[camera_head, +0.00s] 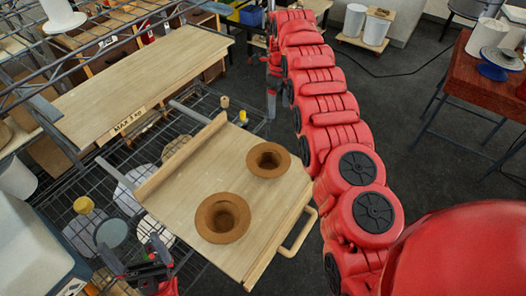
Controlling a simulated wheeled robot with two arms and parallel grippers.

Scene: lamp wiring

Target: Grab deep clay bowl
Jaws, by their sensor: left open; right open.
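Two brown clay bowls with wide flat rims sit upright on a pale wooden board. The nearer bowl (236,233) looks larger; the farther bowl (284,160) sits up and to the right of it. Both have dark hollows, and I cannot tell which is deeper. My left gripper (132,254) is at the lower left, open and empty, left of the board and apart from both bowls. My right gripper (273,88) is beyond the board at the top middle, small and partly hidden by my red arm. It is open, away from the bowls.
The board (190,190) has a raised back edge and a front handle (300,232), and rests over a wire rack (200,105) holding round pieces. A long wooden shelf (140,85) lies behind. A red-brown table (490,85) stands right; dark floor (420,140) between is clear.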

